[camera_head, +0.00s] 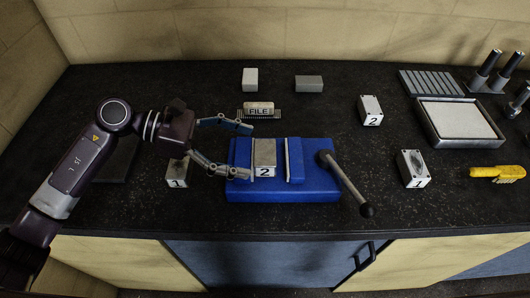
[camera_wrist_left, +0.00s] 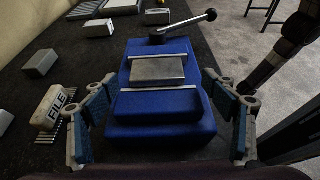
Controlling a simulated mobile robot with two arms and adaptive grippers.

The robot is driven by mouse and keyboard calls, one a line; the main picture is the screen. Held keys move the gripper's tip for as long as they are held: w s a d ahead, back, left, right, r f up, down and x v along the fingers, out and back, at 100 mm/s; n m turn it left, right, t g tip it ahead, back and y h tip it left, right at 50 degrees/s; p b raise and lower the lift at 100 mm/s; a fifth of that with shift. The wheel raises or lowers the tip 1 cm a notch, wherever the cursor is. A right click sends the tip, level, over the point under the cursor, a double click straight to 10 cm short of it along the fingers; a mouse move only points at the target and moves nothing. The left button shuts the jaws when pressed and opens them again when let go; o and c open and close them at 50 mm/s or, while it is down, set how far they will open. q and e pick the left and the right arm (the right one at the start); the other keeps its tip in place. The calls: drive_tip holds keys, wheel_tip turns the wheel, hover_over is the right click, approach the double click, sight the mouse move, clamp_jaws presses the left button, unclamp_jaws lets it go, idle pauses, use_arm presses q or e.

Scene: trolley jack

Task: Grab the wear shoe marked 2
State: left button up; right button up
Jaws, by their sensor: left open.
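A grey metal block marked 2 (camera_head: 264,157) sits between the jaws of a blue vise (camera_head: 315,185). It also shows in the wrist view (camera_wrist_left: 157,69), its label hidden there. A second block marked 2 (camera_head: 371,112) stands at the right on the bench. My left gripper (camera_head: 236,150) is open at the left side of the vise, fingers spread and pointing toward the block. In the wrist view one finger shows on each side of the vise, with nothing held. My right gripper is not in view.
The vise handle (camera_head: 350,190) sticks out to the right and front. Blocks marked 1 stand near my left gripper (camera_head: 177,174) and at the right (camera_head: 413,168). A FILE block (camera_head: 259,109) lies behind the vise. A tray (camera_head: 460,136) and yellow tool (camera_head: 495,173) are at the right.

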sight(266, 151)
use_arm(q)
drive_tip(key=p+x, duration=0.1)
drive_tip(key=x, duration=0.1)
drive_tip(key=p+x, duration=0.2)
drive_tip(key=shift+w+d+r, duration=0.15)
drive_tip(key=shift+w+d, duration=0.05)
drive_tip(key=shift+w, duration=0.05)
drive_tip(key=shift+d+f, duration=0.4)
drive_tip(key=shift+d, duration=0.15)
drive_tip(key=shift+a, duration=0.1)
drive_tip(key=c, duration=0.7)
clamp_jaws()
drive_tip(key=shift+w+r, duration=0.15)
drive_tip(key=shift+r, duration=0.1)
